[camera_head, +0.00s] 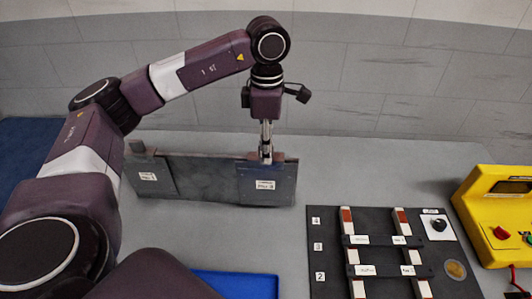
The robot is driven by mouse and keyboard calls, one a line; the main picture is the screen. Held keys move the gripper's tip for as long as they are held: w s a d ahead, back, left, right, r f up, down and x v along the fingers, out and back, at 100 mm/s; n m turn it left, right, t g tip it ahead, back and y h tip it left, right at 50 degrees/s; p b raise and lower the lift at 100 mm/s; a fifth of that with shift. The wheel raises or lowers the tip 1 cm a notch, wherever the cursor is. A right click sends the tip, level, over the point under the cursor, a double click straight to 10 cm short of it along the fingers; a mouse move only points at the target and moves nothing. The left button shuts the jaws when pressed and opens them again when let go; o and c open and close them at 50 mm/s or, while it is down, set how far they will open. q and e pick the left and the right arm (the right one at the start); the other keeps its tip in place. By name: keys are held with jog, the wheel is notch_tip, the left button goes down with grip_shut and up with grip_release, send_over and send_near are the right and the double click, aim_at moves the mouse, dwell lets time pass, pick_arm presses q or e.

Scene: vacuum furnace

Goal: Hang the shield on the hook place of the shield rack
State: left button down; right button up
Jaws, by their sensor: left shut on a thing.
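The shield rack (205,177) is a long dark grey panel standing upright on the grey table, left of centre. A dark, roughly square shield (266,196) with a small white label is at the rack's right end, in front of its face. My left gripper (265,157) points down and is shut on the top edge of this shield. Another dark labelled plate (150,178) is at the rack's left end. I cannot tell whether the held shield touches the rack or a hook; hooks are not discernible. My right gripper is out of view.
A black board (375,220) with numbered rows and two red-tipped white rails lies at the right. A yellow meter (495,205) is at the right edge. A blue tray (235,285) is at bottom centre. A grey wall stands behind. Table between rack and board is clear.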

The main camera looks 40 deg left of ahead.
pick_arm(q)
jog(key=shift+w+a+r+p, duration=0.1)
jog(key=shift+w+a, duration=0.25)
jog(key=shift+w, duration=0.2)
jog(key=shift+w+a+f+p, duration=0.15)
jog(key=shift+w+a, duration=0.15)
jog(key=shift+w, duration=0.25)
jog(key=shift+w+a+r+p, duration=0.15)
jog(key=shift+w+a, duration=0.2)
jog(key=shift+w, duration=0.2)
jog(key=shift+f+b, duration=1.35)
jog(key=shift+f, duration=0.4)
jog(key=c, duration=1.6)
grip_release()
notch_tip(320, 180, up, 12)
jog(key=shift+w+a+r, duration=0.1)
